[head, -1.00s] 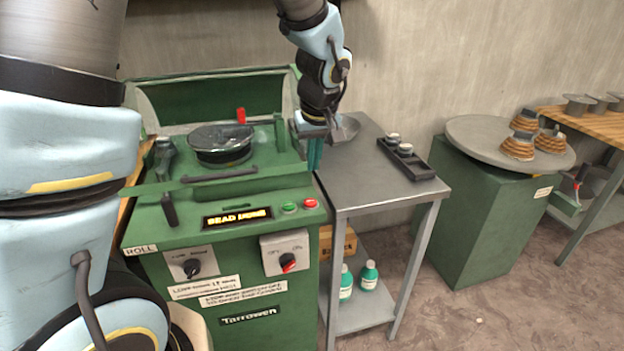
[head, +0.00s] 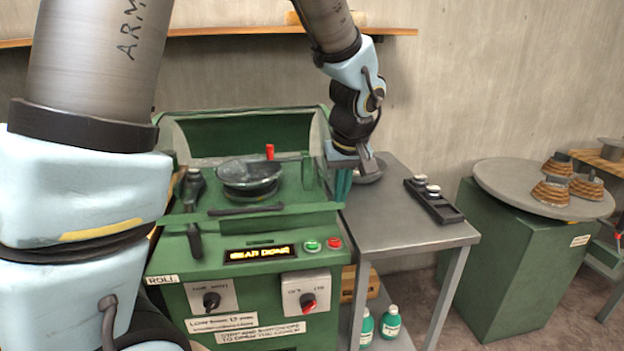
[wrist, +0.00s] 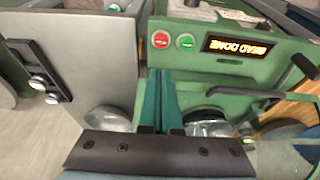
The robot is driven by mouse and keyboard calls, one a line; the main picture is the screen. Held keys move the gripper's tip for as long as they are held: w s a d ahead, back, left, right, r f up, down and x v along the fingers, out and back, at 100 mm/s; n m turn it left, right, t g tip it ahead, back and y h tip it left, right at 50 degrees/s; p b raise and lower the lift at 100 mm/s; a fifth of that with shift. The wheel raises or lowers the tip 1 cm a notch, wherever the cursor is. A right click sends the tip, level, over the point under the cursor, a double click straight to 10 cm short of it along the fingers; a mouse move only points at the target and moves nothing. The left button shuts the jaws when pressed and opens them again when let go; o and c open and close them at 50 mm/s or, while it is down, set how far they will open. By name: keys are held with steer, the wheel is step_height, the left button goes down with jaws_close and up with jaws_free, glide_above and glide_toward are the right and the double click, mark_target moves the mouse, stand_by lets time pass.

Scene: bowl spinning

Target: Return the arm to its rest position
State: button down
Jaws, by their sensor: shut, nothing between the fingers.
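My gripper (head: 342,184) has teal fingers pointing down at the gap between the green machine (head: 240,225) and the grey side table (head: 410,234). In the wrist view the fingers (wrist: 160,122) lie together, empty. My arm is still stretched out over the machine's right edge. A metal bowl (head: 372,172) sits on the side table just behind and right of my gripper, partly hidden by it; it also shows in the wrist view (wrist: 107,119). A dark round pan-like part (head: 249,176) sits in the machine under its raised cover. The display reads "BEAD DONE" (head: 260,253).
A dark tray (head: 433,203) with small pale-topped pieces lies on the side table. To the right, a round grey top (head: 545,192) on a green cabinet bears stacked brown rings. Green bottles (head: 391,322) stand below the table. A wooden shelf (head: 215,38) runs along the wall.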

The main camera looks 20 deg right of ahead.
steer(key=shift+a, duration=0.1)
steer(key=s+a+f+g, duration=0.1)
steer(key=a, duration=1.4)
steer(key=s+a+f, duration=0.1)
steer(key=a, duration=1.4)
steer(key=shift+s+f+g, duration=0.35)
steer(key=shift+s+g, duration=0.05)
steer(key=c, duration=1.5)
jaws_free()
stand_by(0.9)
